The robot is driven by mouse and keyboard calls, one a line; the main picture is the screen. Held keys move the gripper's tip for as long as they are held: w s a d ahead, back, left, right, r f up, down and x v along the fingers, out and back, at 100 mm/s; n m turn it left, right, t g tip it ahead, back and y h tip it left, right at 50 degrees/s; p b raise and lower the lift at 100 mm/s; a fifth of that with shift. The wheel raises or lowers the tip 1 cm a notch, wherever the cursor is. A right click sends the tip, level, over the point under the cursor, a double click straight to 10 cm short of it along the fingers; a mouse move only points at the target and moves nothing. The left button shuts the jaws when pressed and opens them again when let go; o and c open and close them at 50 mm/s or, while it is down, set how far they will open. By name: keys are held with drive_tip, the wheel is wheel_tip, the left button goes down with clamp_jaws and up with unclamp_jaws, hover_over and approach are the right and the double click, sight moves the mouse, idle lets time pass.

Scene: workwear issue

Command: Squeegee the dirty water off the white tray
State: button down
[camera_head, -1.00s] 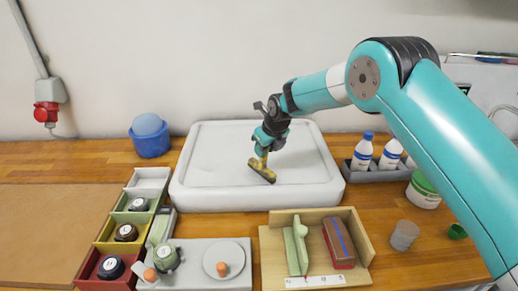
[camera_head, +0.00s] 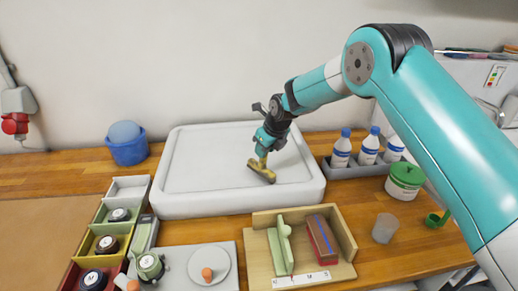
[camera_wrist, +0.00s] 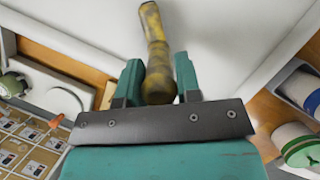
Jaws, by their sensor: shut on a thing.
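The white tray (camera_head: 190,205) lies on the wooden counter against the wall, with a raised rim. My gripper (camera_head: 263,148) is over the right part of the tray. It is shut on the yellowish handle of the squeegee (camera_head: 262,172), whose bar points down at the tray floor; I cannot tell whether it touches. In the wrist view the worn handle (camera_wrist: 153,35) is between the two teal fingers (camera_wrist: 158,78), and the tray floor (camera_wrist: 80,25) fills the background. No dirty water can be made out on the tray.
A blue bucket (camera_head: 128,152) stands left of the tray. White bottles (camera_head: 368,150) in a grey holder and a green-lidded tub (camera_head: 404,182) stand right. Coloured bins (camera_head: 105,245), a grey board (camera_head: 185,280) and a wooden box (camera_head: 345,240) are in front.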

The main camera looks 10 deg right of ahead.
drive_tip(key=d, duration=0.8)
drive_tip(key=shift+d+p, duration=0.15)
drive_tip(key=shift+p, duration=0.25)
drive_tip(key=shift+s+r, duration=0.1)
wheel_tip(320, 180, up, 6)
drive_tip(key=p, duration=0.4)
idle(0.4)
drive_tip(key=shift+r, duration=0.1)
wheel_tip(320, 180, up, 3)
drive_tip(key=shift+p, duration=1.25)
